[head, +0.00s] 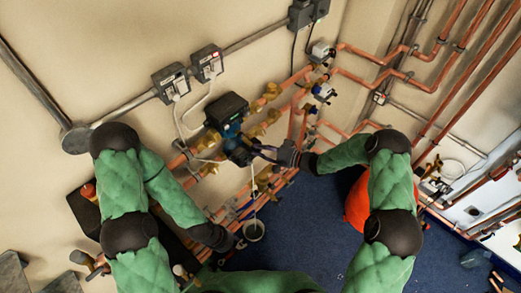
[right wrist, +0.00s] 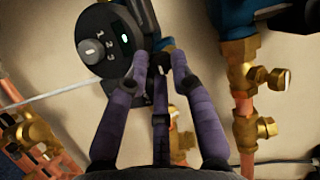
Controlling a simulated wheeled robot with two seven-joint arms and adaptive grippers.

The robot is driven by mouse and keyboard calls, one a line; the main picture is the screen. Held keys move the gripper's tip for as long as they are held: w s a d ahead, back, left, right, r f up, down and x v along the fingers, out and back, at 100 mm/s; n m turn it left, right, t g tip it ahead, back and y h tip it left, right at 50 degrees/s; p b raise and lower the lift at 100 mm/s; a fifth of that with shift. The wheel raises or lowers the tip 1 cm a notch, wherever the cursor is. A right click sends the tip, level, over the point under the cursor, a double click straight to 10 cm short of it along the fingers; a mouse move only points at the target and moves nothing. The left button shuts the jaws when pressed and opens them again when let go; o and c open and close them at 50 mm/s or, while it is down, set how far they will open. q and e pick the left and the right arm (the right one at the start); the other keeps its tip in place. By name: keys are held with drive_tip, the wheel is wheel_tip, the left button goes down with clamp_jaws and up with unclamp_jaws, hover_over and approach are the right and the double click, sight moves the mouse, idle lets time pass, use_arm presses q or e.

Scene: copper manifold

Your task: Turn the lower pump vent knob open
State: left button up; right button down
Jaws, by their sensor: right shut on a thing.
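The pump shows in the right wrist view as a dark round control face (right wrist: 101,45) marked 1, 2, 3, with a small green light. In the head view its dark and blue body (head: 238,148) is on the copper pipework below a black box. My right gripper (right wrist: 162,62) reaches the pump's right side; its purple fingers are closed on a small dark part, likely the vent knob, mostly hidden between the fingertips. In the head view the right gripper (head: 262,151) touches the pump area. My left gripper (head: 238,243) is low, beside a white bucket; its fingers are unclear.
Brass valves (right wrist: 254,78) and copper pipe stand close to the right of the gripper. The white bucket (head: 254,231) is under the pipework. A red-orange object (head: 357,205) is behind my right arm. The blue floor (head: 300,235) between the arms is clear.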

idle(0.5)
drive_tip(key=c, duration=1.1)
unclamp_jaws()
drive_tip(key=v, duration=1.2)
drive_tip(key=shift+d, duration=0.1)
